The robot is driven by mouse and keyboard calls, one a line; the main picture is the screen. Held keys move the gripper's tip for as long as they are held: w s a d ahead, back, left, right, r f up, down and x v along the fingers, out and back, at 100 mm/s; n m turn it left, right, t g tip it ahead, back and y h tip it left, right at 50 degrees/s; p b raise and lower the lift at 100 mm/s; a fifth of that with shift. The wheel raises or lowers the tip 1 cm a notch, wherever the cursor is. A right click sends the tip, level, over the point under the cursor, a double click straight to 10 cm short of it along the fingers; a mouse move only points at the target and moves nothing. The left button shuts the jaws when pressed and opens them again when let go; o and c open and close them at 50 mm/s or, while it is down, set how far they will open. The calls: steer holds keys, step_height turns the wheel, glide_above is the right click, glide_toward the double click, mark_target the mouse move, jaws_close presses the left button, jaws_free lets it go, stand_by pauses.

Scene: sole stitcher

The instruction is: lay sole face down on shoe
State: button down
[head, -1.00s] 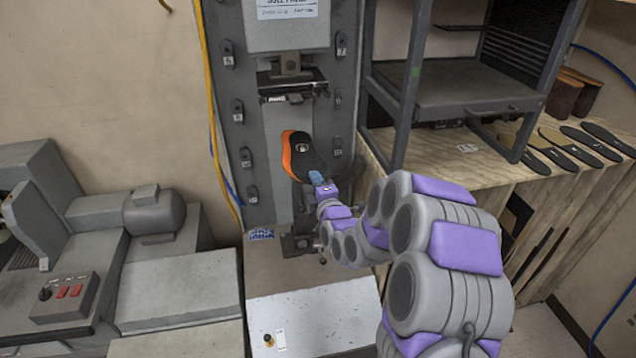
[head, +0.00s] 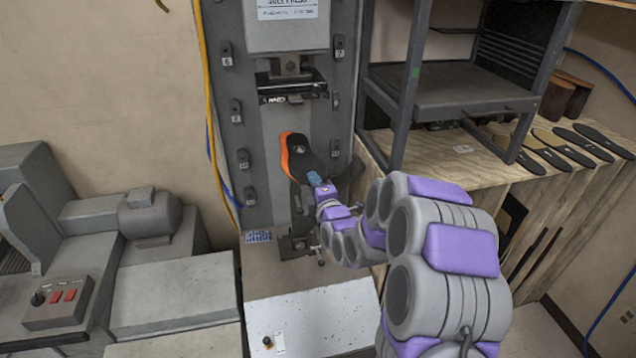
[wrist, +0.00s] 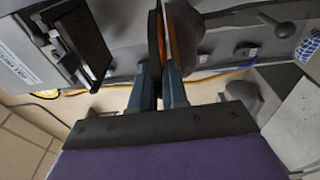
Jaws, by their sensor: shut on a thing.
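A black sole (head: 309,158) with an orange edge on its left is in front of the grey press in the head view. My gripper (head: 314,178) is shut on its lower end, and the sole stands steeply tilted. In the wrist view my gripper (wrist: 160,82) has its two blue-grey fingers close together on a thin dark piece with an orange strip (wrist: 160,35). A brownish rounded surface (wrist: 184,38) lies close on its right; I cannot tell whether this is the shoe or whether they touch. I cannot make out the shoe surely in the head view.
The upright press (head: 230,170) has a dark bar (head: 292,88) above the sole. A bench (head: 465,149) at right carries several flat soles (head: 570,147) and a metal rack (head: 460,98). A machine with a red-button box (head: 60,300) stands at left.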

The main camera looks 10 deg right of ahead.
steer(key=shift+a, duration=0.2)
steer(key=shift+d, duration=0.55)
steer(key=shift+a+f+b, duration=0.15)
steer(key=shift+a+b, duration=0.25)
steer(key=shift+a, duration=0.8)
steer(key=shift+a, duration=0.1)
